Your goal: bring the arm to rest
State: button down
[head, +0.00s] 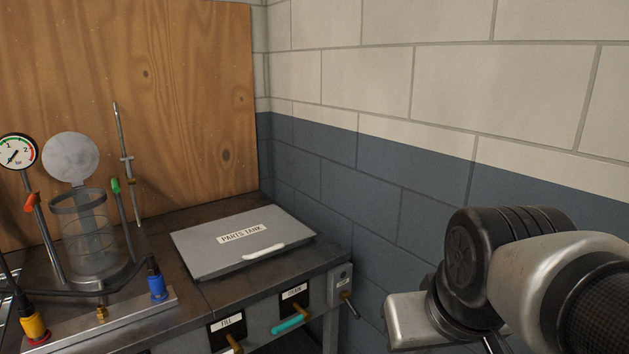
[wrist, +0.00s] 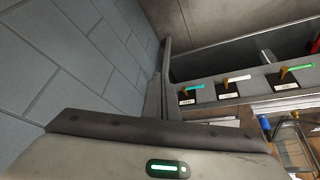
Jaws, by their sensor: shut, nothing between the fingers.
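My arm (head: 520,275) fills the lower right of the head view, in front of the block wall and to the right of the bench. My gripper shows in the wrist view (wrist: 167,48), its slim dark fingers together above the pale housing, with nothing between them. It points along the blue-grey wall beside the bench front. No gripper fingers can be made out clearly in the head view.
The bench (head: 215,292) carries a closed parts tank lid (head: 205,252), a glass vessel (head: 88,240) and a pressure gauge (head: 18,151). Several coloured valve levers, one of them teal (head: 288,325), stick out nearby. The block wall (head: 420,200) stands close behind my arm.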

notch_tip(320, 180, up, 21)
jog(key=s+p, duration=0.2)
jog(key=p, duration=1.9)
jog(key=shift+m, duration=0.4)
jog(key=shift+d+r, duration=0.1)
